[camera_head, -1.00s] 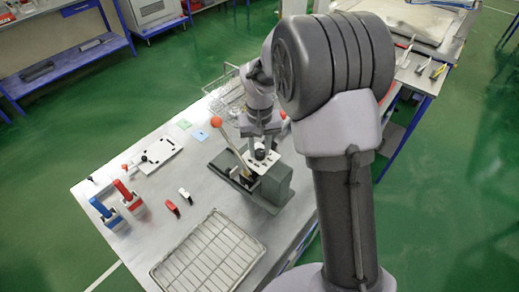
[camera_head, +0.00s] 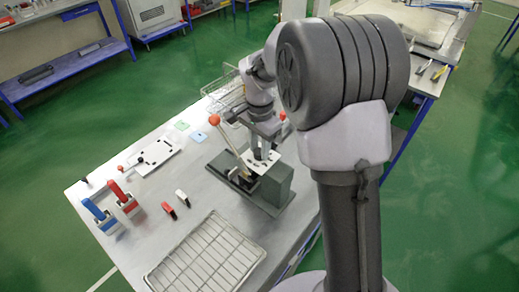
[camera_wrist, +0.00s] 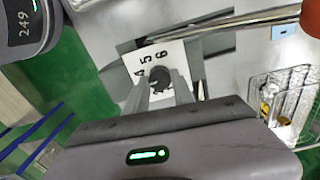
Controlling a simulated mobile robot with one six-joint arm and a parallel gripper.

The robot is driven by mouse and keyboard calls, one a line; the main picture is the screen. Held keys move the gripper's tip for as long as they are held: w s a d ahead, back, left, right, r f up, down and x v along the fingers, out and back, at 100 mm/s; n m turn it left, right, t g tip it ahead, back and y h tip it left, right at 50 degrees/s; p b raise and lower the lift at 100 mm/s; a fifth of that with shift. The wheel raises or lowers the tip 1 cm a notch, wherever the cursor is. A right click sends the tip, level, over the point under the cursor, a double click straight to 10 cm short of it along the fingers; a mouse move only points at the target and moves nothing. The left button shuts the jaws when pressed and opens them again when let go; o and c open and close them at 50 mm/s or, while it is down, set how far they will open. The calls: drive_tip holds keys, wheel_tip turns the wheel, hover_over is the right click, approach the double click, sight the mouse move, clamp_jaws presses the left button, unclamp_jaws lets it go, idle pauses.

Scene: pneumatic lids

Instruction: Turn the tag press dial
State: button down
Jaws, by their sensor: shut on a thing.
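The tag press (camera_head: 277,184) is a grey-green block on a dark base on the table, with a long lever ending in an orange ball (camera_head: 214,120). Its white dial plate (camera_wrist: 137,60) carries the printed numbers 4, 5 and 6 in the wrist view. The small dark round dial (camera_wrist: 161,80) sits on that plate. My gripper (camera_wrist: 163,86) is over the plate with its two fingers on either side of the dial, shut on it. In the head view my gripper (camera_head: 263,153) reaches down onto the top of the press, and the dial is hard to make out there.
The press lever's metal rod (camera_wrist: 235,24) crosses close above the dial in the wrist view. A wire rack (camera_head: 206,255) lies in front; a wire basket (camera_head: 222,93) stands behind.

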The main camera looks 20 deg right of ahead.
drive_tip(key=m+b, duration=0.1)
drive_tip(key=m, duration=0.3)
drive_tip(key=shift+m, duration=0.3)
drive_tip(key=shift+r+b, duration=0.1)
drive_tip(key=shift+b, duration=0.2)
drive_tip(key=shift+w, duration=0.1)
drive_tip(key=c, duration=1.1)
unclamp_jaws()
drive_tip(key=shift+o, duration=0.2)
wheel_tip(320, 180, up, 17)
drive_tip(key=p, duration=0.5)
drive_tip(key=shift+r, duration=0.15)
